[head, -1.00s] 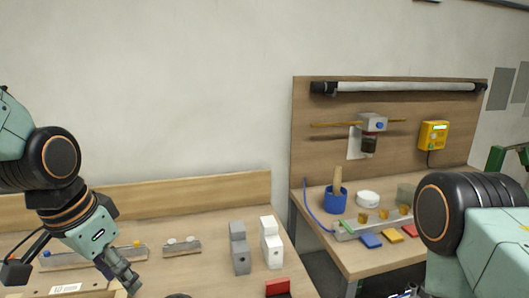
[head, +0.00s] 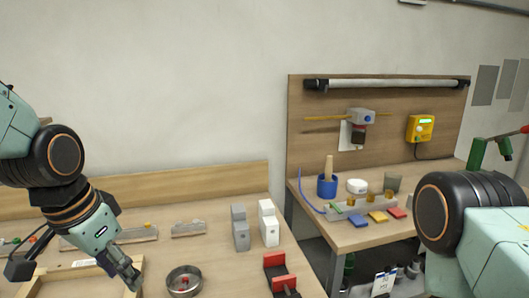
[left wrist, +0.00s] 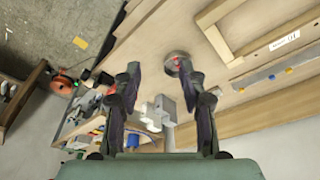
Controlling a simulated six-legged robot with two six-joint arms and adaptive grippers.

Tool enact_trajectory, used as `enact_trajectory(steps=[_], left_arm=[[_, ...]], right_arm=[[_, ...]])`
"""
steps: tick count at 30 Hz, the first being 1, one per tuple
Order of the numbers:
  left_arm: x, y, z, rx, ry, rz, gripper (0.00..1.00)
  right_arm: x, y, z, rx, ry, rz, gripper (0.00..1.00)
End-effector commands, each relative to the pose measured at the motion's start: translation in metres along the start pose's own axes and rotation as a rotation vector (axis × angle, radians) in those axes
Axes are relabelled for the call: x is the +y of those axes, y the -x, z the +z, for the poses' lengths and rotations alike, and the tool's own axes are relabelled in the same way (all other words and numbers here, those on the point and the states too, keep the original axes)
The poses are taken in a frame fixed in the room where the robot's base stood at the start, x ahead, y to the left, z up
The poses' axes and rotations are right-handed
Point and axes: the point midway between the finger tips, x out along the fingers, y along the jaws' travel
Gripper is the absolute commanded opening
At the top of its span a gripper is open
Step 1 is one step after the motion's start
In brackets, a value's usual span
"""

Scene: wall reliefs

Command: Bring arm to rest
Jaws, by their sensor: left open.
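My left arm comes in from the left in the head view. Its gripper (head: 128,280) points down over the front left of the wooden table, near a wooden frame tray (head: 133,264). In the left wrist view the two fingers of the left gripper (left wrist: 156,80) stand wide apart with nothing between them except the table and things beyond. My right arm's dark joint and pale green link show at the right of the head view; its gripper is not visible.
A round metal dish (head: 184,282) stands beside the left gripper. Grey blocks (head: 240,230), white blocks (head: 269,224) and a red-and-black holder (head: 281,276) stand to its right. A second table holds a blue mortar (head: 327,187) and coloured pads. A yellow box (head: 421,128) hangs on its back panel.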

Motion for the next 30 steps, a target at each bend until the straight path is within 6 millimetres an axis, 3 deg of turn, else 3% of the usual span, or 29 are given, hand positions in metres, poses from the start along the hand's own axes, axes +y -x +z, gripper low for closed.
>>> enact_trajectory(steps=[8,14,17,24,30], left_arm=[[0.004,-0.068,0.018,-0.036,0.073,0.010,0.42],[0.012,-0.126,0.045,-0.069,0.144,0.013,0.42],[0.021,-0.163,0.070,-0.094,0.191,0.013,0.42],[0.050,-0.250,0.152,-0.157,0.321,-0.001,0.42],[0.080,-0.297,0.230,-0.210,0.415,-0.024,0.42]], right_arm=[[0.000,-0.008,0.000,0.000,0.000,0.000,0.42],[0.000,-0.015,0.000,0.000,0.000,0.000,0.42],[0.000,-0.020,0.000,0.000,0.000,0.000,0.42],[0.000,-0.033,0.000,-0.001,0.000,0.000,0.42],[0.000,-0.044,0.000,0.000,0.000,0.000,0.42]])
